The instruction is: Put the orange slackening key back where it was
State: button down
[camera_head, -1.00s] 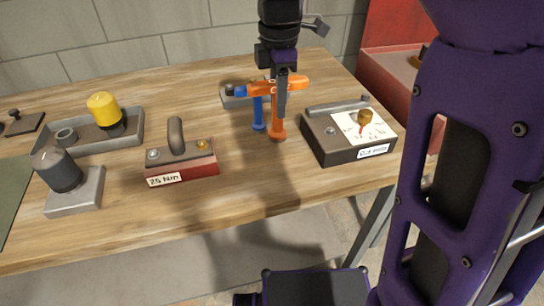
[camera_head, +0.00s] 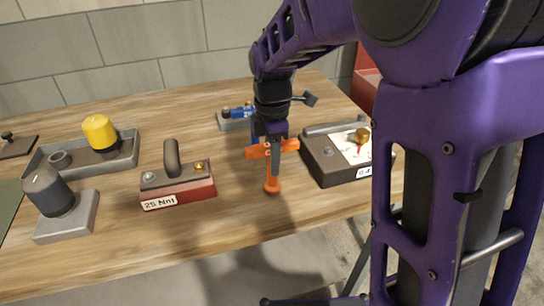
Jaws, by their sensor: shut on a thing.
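The orange slackening key (camera_head: 271,184) is upright, with its crossbar at the top and a wider foot below. My gripper (camera_head: 275,160) is shut on it from above, near the crossbar. The key is over the table between the red 25 Nm box and the dark dial box; I cannot tell whether its foot touches the wood. A blue key (camera_head: 236,112) shows at a grey tray (camera_head: 228,125) behind; my gripper and wrist hide part of that area.
The red 25 Nm box (camera_head: 180,190) is left of the key. The dark dial box (camera_head: 325,165) is close on its right. A grey tray (camera_head: 80,160) with a yellow-capped part (camera_head: 100,130) and a grey block with a dark cylinder (camera_head: 65,215) stand farther left. Bare wood lies in front.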

jog(key=shift+f, duration=0.1)
jog(key=c, duration=0.7)
grip_release()
jog(key=shift+o, duration=0.2)
notch_tip(320, 180, up, 12)
jog(key=shift+r+p, duration=0.15)
jog(key=shift+p, duration=0.8)
